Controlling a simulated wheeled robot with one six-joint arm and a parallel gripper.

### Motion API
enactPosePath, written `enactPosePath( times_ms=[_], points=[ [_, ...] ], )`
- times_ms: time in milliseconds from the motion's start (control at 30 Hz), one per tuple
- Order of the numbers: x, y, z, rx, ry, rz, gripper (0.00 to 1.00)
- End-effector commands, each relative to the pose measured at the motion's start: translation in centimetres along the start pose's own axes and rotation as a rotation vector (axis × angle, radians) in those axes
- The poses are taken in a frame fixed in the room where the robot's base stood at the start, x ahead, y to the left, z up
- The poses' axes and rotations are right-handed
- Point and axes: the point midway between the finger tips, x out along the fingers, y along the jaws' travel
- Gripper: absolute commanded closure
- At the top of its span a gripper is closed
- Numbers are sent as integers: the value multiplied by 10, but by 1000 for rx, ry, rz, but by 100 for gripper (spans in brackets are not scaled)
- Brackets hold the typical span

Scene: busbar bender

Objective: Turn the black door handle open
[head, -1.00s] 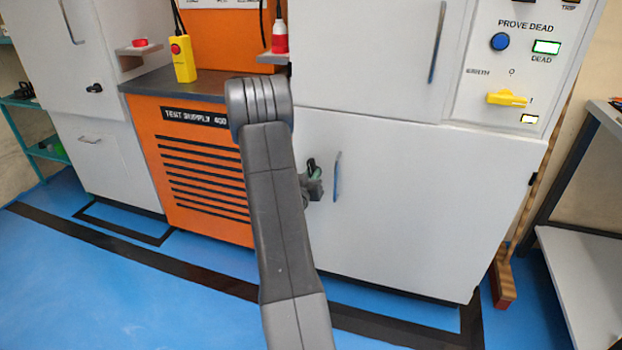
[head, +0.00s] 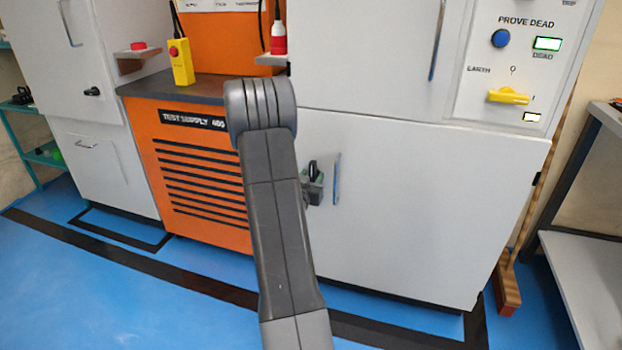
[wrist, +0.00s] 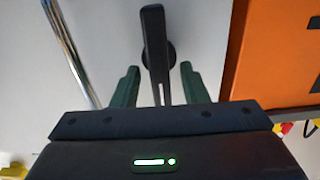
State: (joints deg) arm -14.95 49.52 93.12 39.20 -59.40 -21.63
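The black door handle (wrist: 153,40) is a straight lever on the pale grey lower cabinet door (head: 420,210). In the wrist view it runs lengthwise between the two green fingers of my gripper (wrist: 160,88). The fingers are apart, with a visible gap on each side of the lever. In the head view the handle (head: 313,168) stands roughly upright just left of a metal pull bar. My gripper (head: 314,187) is right at it, partly hidden by my own arm.
The metal pull bar (head: 337,178) is close beside the handle; it also shows in the wrist view (wrist: 70,52). An orange test supply unit (head: 200,180) stands to the left. A panel with a yellow switch (head: 508,96) is upper right. Blue floor in front is clear.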

Motion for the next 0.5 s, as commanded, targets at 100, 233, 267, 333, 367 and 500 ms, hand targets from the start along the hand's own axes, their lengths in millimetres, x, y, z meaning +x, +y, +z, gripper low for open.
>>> enactPosePath(
  times_ms=[100, 233, 267, 333, 367, 500],
  points=[
    [-1, 0, 0, -1, 0, 0, 60],
    [-10, -1, 0, -1, -2, -2, 60],
    [-14, -1, 0, -2, -3, -2, 60],
    [-26, -1, -1, -3, -3, -3, 60],
    [-33, -1, -1, -3, -3, -3, 60],
    [-66, -1, -1, -4, -3, -4, 60]
  ],
)
